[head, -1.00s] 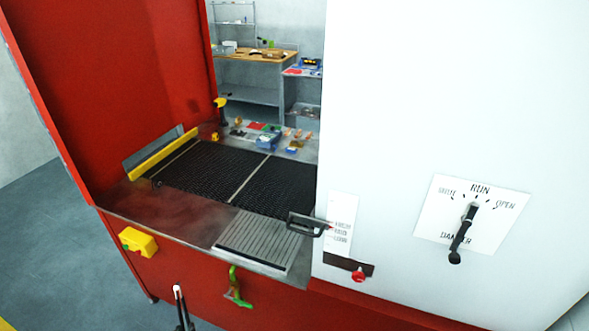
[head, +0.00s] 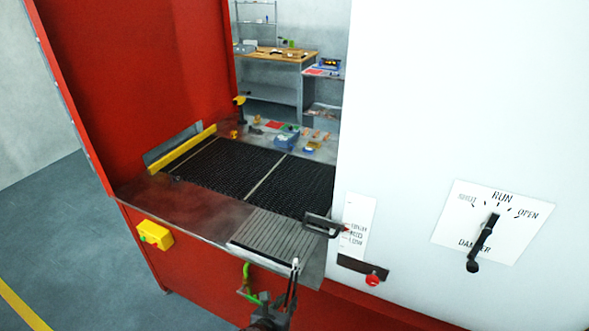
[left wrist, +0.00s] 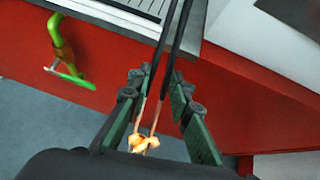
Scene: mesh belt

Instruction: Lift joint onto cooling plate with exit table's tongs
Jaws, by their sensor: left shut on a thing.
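My left gripper (head: 280,302) is in front of the red front panel, low in the head view. It is shut on dark, slender tongs (head: 294,277), whose tips point up to the front edge of a ribbed grey plate (head: 268,236), apparently the cooling plate. In the left wrist view the tongs (left wrist: 172,45) run up from between the green-padded fingers (left wrist: 164,110). A glowing orange-white patch (left wrist: 142,143) lies low between the fingers; I cannot tell what it is. I cannot make out the joint. My right gripper is out of view.
The black mesh belt (head: 240,172) lies behind the plate. A black handle (head: 322,226) juts over the plate's right side. A green hook (head: 246,278) hangs on the red front. A white panel (head: 440,110) with a lever (head: 484,240) closes off the right.

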